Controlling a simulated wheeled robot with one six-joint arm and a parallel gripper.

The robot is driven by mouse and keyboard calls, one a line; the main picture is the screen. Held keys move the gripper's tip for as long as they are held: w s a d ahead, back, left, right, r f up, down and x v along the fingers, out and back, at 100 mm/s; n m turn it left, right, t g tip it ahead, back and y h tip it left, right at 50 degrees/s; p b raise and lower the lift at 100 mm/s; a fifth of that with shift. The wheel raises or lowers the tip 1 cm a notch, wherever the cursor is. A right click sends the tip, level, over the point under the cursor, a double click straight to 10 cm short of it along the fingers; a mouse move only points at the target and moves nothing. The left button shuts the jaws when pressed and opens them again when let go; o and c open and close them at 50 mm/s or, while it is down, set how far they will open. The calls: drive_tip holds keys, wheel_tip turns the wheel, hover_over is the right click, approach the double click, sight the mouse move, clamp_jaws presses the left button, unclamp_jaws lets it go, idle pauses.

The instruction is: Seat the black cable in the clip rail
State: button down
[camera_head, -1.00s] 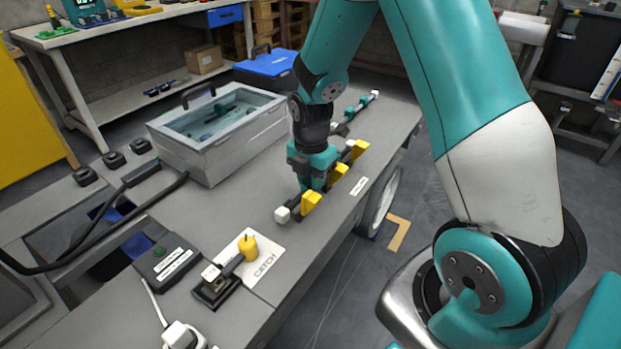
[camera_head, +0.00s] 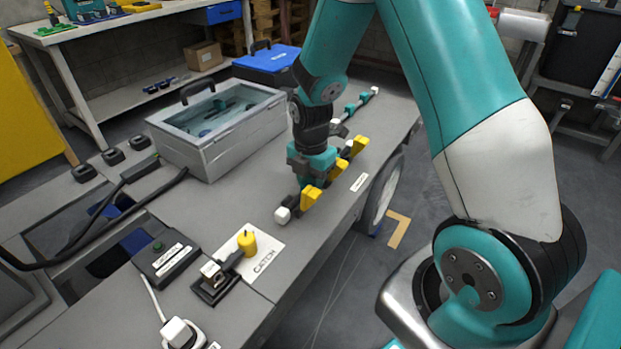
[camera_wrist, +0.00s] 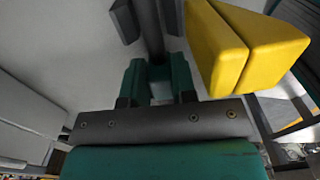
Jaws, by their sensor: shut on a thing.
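The clip rail shows as a row of yellow clips (camera_head: 311,197) along the right part of the grey bench. A yellow clip (camera_wrist: 235,45) stands close on the right of my gripper in the wrist view. The black cable (camera_wrist: 151,28) runs away from between my teal fingers. Its white end block (camera_head: 282,215) lies at the near end of the row. My gripper (camera_head: 305,185) is low at the row, behind the nearest clip, and shut on the cable; it also shows in the wrist view (camera_wrist: 160,78). The head view hides the fingertips, and I cannot tell how deep the cable sits in the clips.
A grey case with a clear lid (camera_head: 218,128) stands left of my gripper. A second row with teal clips (camera_head: 351,108) lies farther back. A yellow knob on a CATCH plate (camera_head: 263,262) and a button box (camera_head: 168,259) are nearer.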

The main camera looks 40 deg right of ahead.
drive_tip(key=shift+f, duration=0.3)
drive_tip(key=shift+c, duration=0.2)
unclamp_jaws()
drive_tip(key=shift+r+p, duration=0.2)
drive_tip(key=shift+p, duration=0.1)
drive_tip(key=shift+r+p, duration=3.15)
drive_tip(key=shift+r, duration=0.2)
